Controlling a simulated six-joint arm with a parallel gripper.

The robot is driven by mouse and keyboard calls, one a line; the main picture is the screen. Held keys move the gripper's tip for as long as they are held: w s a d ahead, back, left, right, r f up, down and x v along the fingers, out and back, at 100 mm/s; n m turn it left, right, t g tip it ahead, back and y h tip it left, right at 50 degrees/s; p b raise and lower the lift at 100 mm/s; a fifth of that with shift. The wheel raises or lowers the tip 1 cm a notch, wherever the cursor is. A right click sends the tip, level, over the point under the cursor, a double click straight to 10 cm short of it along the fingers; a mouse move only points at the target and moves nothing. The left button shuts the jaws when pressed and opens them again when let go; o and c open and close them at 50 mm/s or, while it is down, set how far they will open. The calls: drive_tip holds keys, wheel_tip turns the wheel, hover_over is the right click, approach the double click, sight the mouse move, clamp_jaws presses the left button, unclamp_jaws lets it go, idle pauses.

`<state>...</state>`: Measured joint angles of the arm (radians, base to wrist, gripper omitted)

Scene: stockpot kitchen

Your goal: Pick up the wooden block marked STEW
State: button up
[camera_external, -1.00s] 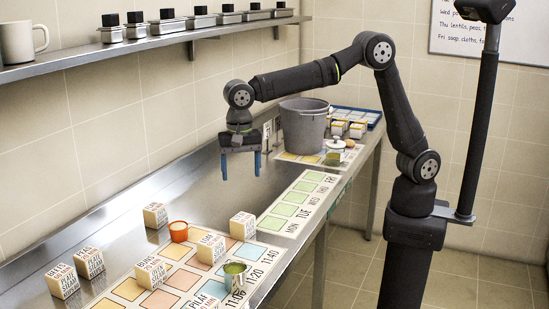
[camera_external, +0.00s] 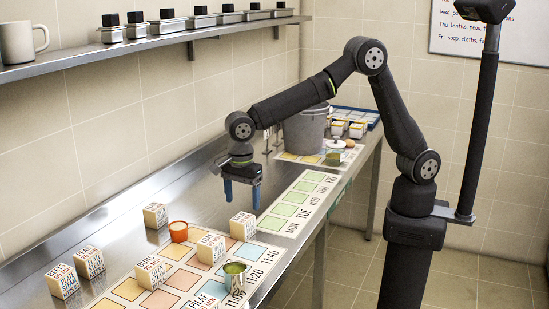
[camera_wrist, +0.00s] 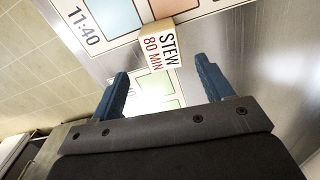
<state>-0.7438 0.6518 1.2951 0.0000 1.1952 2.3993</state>
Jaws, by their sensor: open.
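The wooden block marked STEW, 80 MIN (camera_wrist: 160,48) shows at the top middle of the wrist view, just beyond and between my fingertips. By its place near the 11:40 end of the mat, it seems to be the pale block (camera_external: 243,227) below my gripper in the external view; its lettering is too small there to be sure. My gripper (camera_external: 242,196) is open and empty, fingers pointing down above the counter, a little behind and above that block. The open blue fingers also show in the wrist view (camera_wrist: 162,72), apart from the block.
Several other labelled blocks stand around the coloured time mat, including one marked BUNS (camera_external: 151,271). A grey pot (camera_external: 304,128) stands farther back.

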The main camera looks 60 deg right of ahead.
sight(242, 218)
wheel_tip(242, 218, down, 9)
drive_tip(key=shift+w+f, duration=0.1)
idle(0.4)
drive_tip(key=shift+c, duration=0.2)
drive_tip(key=c, duration=1.1)
